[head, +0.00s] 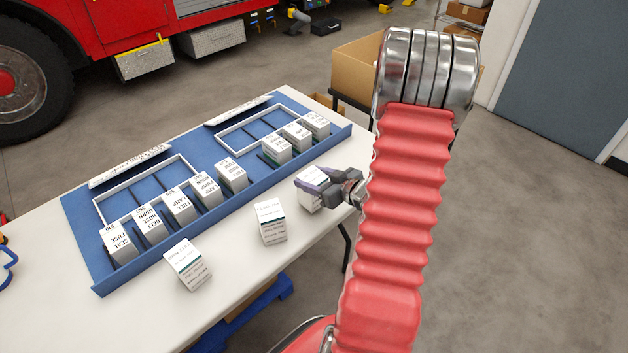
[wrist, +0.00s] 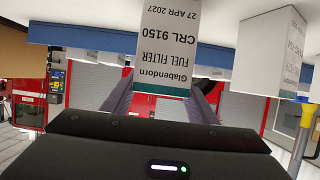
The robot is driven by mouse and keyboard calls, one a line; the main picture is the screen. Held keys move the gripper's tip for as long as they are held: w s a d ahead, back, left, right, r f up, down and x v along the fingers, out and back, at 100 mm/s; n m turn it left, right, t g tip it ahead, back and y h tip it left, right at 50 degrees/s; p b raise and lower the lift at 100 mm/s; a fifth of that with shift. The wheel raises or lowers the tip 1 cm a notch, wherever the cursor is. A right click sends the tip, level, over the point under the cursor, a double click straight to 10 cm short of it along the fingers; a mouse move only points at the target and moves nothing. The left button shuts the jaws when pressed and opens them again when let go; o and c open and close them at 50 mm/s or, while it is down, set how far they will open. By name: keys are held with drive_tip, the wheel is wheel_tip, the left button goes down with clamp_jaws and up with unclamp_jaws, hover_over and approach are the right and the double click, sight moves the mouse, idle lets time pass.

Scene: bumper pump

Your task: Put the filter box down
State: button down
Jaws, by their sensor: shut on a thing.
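The filter box (head: 308,201) is white with a dark green band. In the wrist view its label (wrist: 168,45) appears upside down and reads Glabendorn FUEL FILTER, CRL 9150, 27 APR 2027. My gripper (head: 316,182) is shut on this box, with one finger on each side of it. The box is at the right edge of the white table (head: 230,300), outside the blue tray. I cannot tell whether its base touches the table. The fingers and wrist hide part of it in the head view.
The blue tray (head: 75,222) holds several upright white boxes and two white-framed areas with empty slots. Two loose boxes, one in the middle (head: 270,222) and one at left (head: 188,264), stand on the table. A cardboard box (head: 356,68) is behind.

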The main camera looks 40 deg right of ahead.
drive_tip(key=shift+f, duration=0.6)
drive_tip(key=c, duration=0.7)
unclamp_jaws()
drive_tip(key=shift+f, duration=0.15)
drive_tip(key=shift+s+r, duration=0.15)
drive_tip(key=shift+r, duration=0.05)
drive_tip(key=v, duration=1.1)
drive_tip(key=shift+s+r, duration=0.15)
drive_tip(key=shift+s, duration=0.15)
drive_tip(key=shift+w, duration=0.15)
